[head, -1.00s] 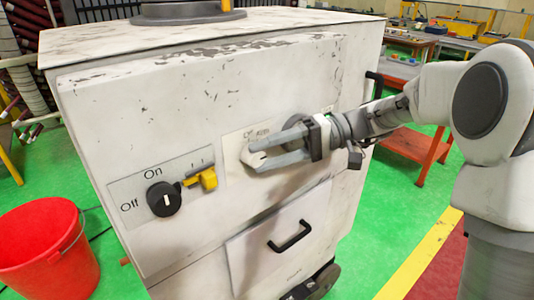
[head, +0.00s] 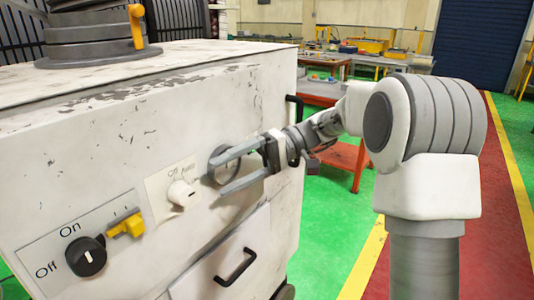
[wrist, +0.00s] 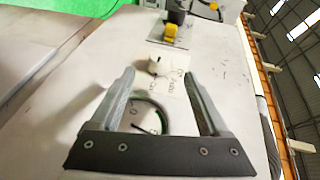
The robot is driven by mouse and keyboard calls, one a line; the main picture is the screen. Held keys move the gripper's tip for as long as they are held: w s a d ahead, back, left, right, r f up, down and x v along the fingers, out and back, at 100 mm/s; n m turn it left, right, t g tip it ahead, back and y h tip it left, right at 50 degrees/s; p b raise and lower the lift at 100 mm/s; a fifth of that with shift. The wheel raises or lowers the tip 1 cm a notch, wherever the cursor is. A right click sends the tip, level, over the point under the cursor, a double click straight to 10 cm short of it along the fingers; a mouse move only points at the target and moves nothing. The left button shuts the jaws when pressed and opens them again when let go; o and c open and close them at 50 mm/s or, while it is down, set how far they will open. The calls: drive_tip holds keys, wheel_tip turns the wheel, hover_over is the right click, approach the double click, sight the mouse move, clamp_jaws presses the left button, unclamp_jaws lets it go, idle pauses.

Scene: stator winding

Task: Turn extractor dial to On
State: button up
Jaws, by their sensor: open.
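A black dial (head: 86,256) with a white mark sits low on the white cabinet front, beside "On" and "Off" lettering. Its mark looks about upright. A white dial (head: 182,193) sits to its upper right on a small plate with lettering too small to read surely. I cannot tell which dial is the extractor's. My gripper (head: 219,177) is open and empty, right of the white dial and apart from it, its fingers in front of a round dark-rimmed fitting (head: 224,165). In the wrist view, the white dial (wrist: 158,66) lies beyond my open gripper (wrist: 160,75).
A yellow switch (head: 125,225) sits between the two dials. A drawer with a black handle (head: 236,266) is below. Another handle (head: 294,108) is on the cabinet's right side. Red workbenches (head: 345,158) stand behind.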

drive_tip(key=p+v, duration=0.1)
drive_tip(key=v, duration=0.9)
drive_tip(key=shift+d, duration=0.2)
drive_tip(key=s+a+m+t+h, duration=0.2)
drive_tip(key=s+a+h, duration=0.1)
drive_tip(key=s, duration=0.2)
drive_tip(key=s+d+f+m+t+h, duration=0.2)
drive_tip(key=s+d+t+h, duration=0.3)
drive_tip(key=s, duration=0.4)
drive_tip(key=s+d+f+m+t+h, duration=0.2)
drive_tip(key=s+d+f+t+h, duration=0.2)
drive_tip(key=s, duration=0.5)
drive_tip(key=shift+d+f+t+h, duration=0.35)
drive_tip(key=shift+d+t+h, duration=0.35)
drive_tip(key=shift+t+h, duration=0.25)
